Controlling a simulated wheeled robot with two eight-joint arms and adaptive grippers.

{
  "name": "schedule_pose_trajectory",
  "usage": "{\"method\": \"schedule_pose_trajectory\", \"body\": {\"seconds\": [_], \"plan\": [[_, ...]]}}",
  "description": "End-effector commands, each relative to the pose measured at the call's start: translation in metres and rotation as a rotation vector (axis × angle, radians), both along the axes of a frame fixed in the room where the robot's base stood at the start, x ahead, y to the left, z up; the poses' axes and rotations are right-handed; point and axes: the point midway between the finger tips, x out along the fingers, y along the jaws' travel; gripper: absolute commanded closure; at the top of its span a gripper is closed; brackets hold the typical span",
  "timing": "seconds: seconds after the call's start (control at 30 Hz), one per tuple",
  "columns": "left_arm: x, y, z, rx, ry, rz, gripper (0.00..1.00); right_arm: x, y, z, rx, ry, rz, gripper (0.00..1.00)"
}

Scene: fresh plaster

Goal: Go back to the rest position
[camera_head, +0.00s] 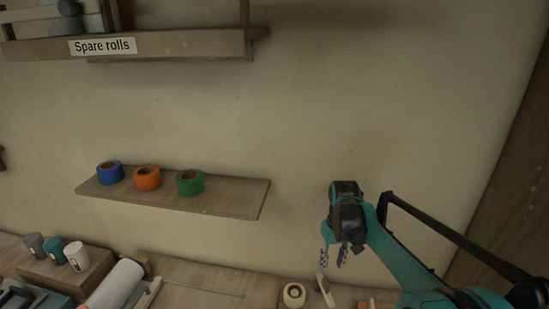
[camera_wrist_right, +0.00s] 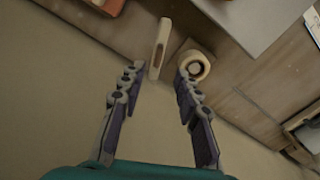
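My right gripper (camera_head: 335,257) hangs at the right of the head view, in front of the wall and above the bench, fingers pointing down. In the right wrist view its two fingers (camera_wrist_right: 157,90) are spread apart with nothing between them. Beyond the fingertips, on the bench below, lie a cream tape roll (camera_wrist_right: 193,66) and a pale slotted tool (camera_wrist_right: 160,48). The roll (camera_head: 293,295) and the tool (camera_head: 325,290) also show at the bottom of the head view. My left gripper is in neither view.
A wall shelf (camera_head: 235,196) carries blue (camera_head: 110,173), orange (camera_head: 147,179) and green (camera_head: 190,183) tape rolls. A higher shelf is labelled "Spare rolls" (camera_head: 103,46). Bare wall surrounds the right gripper.

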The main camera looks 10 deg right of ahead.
Motion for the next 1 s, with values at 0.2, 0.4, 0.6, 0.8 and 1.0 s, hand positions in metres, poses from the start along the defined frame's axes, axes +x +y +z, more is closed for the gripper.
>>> {"method": "schedule_pose_trajectory", "body": {"seconds": [0.2, 0.4, 0.6, 0.8, 1.0], "plan": [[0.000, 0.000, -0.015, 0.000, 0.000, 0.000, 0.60, -0.050, 0.017, 0.015, -0.008, -0.130, -0.021, 0.67], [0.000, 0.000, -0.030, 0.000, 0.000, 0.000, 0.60, -0.113, 0.033, 0.014, -0.005, -0.299, -0.052, 0.67], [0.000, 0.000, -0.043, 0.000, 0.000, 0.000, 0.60, -0.169, 0.046, -0.010, 0.012, -0.461, -0.083, 0.67], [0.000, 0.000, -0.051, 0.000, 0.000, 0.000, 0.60, -0.201, 0.052, -0.035, 0.031, -0.571, -0.102, 0.67], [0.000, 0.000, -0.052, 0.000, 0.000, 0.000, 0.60, -0.209, 0.054, -0.042, 0.038, -0.605, -0.109, 0.67]]}}
